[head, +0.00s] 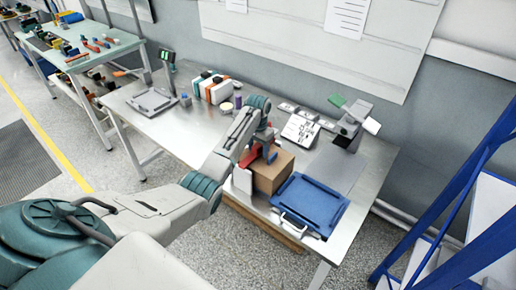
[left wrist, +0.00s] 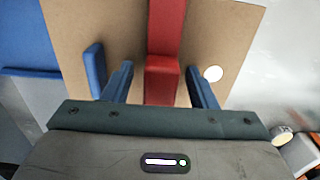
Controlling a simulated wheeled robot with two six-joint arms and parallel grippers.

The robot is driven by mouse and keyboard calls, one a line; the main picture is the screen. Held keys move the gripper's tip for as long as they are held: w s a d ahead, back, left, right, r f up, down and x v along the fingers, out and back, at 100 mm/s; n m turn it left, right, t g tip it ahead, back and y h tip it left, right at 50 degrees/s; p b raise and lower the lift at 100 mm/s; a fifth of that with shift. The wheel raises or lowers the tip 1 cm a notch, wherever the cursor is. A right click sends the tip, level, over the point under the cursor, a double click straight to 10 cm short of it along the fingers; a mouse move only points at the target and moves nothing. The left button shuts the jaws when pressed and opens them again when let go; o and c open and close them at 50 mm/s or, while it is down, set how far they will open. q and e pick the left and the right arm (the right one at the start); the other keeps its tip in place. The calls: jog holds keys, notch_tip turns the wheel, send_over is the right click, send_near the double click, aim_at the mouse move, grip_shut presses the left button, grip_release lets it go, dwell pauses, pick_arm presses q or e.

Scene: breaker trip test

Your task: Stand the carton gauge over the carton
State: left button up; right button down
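The carton (head: 272,174) is a brown box near the front edge of the steel table in the head view. Its brown surface (left wrist: 225,35) fills much of the left wrist view. The carton gauge (head: 250,156) is red and stands at the carton's left and top, partly hidden by my arm. In the left wrist view its red bar (left wrist: 162,75) lies between the two blue fingers of my left gripper (left wrist: 160,82). Gaps show on both sides of the bar, so the gripper looks open around it. I cannot tell how the gauge's legs sit. My right gripper is out of view.
A blue tray (head: 309,203) lies right beside the carton. A grey device (head: 351,126) and a white sign (head: 300,130) stand behind. Binders (head: 213,88) and a grey tray (head: 152,101) are further left. A blue rack (head: 455,200) stands at the right.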

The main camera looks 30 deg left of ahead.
pick_arm(q)
jog(key=shift+r+b, duration=0.3)
jog(key=shift+r, duration=0.25)
notch_tip(320, 180, up, 9)
jog(key=shift+f+b, duration=0.1)
jog(key=shift+b, duration=1.15)
jog(key=shift+r, duration=0.45)
